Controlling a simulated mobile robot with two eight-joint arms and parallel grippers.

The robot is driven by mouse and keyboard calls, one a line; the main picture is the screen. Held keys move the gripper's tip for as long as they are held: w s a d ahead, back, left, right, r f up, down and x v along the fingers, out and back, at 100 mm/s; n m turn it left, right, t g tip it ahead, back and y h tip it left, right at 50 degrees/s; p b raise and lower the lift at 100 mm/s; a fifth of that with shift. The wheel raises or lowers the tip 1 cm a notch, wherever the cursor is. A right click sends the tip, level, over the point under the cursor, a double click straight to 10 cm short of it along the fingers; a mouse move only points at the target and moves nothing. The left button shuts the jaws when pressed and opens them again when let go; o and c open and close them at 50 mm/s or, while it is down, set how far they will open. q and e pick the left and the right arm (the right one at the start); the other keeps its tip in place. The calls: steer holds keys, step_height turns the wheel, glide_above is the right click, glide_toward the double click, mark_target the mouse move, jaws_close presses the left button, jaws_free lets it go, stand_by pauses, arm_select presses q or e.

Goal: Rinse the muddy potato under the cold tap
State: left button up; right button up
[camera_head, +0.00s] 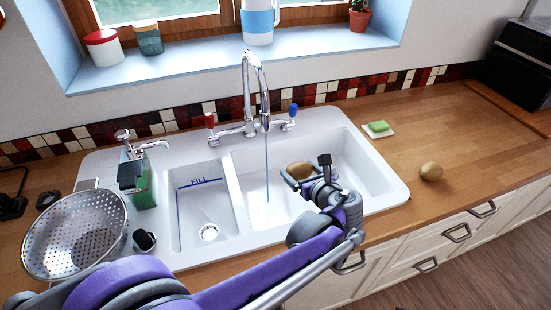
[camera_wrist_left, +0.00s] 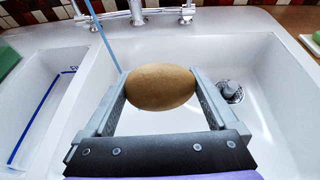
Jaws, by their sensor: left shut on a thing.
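My left gripper (camera_head: 302,173) is shut on a brown potato (camera_wrist_left: 160,87) and holds it over the large right basin (camera_head: 375,180). The potato also shows in the head view (camera_head: 300,169). Its visible side looks evenly brown; I cannot make out separate mud patches. The chrome tap (camera_head: 250,80) is running. A thin blue water stream (camera_head: 267,170) falls into the basin to the left of the potato, apart from it in the head view. The cold handle is blue (camera_head: 293,112); the hot handle is red (camera_head: 210,120). My right gripper is out of view.
The small left basin (camera_head: 192,205) has a blue FILL line. A steel colander (camera_head: 75,235) and a green soap bottle (camera_head: 140,185) stand left. A second potato (camera_head: 431,171) and a green sponge (camera_head: 379,126) on a white dish are on the right counter, with free room around.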

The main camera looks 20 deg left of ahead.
arm_select(q)
steer(key=shift+d+r, duration=0.1)
stand_by(0.4)
steer(key=s+d+r+p, duration=0.1)
steer(key=d+r+p, duration=0.1)
steer(key=d+r, duration=0.2)
steer(key=shift+s+d, duration=0.3)
steer(key=shift+s, duration=0.05)
steer(key=shift+f, duration=0.1)
stand_by(0.3)
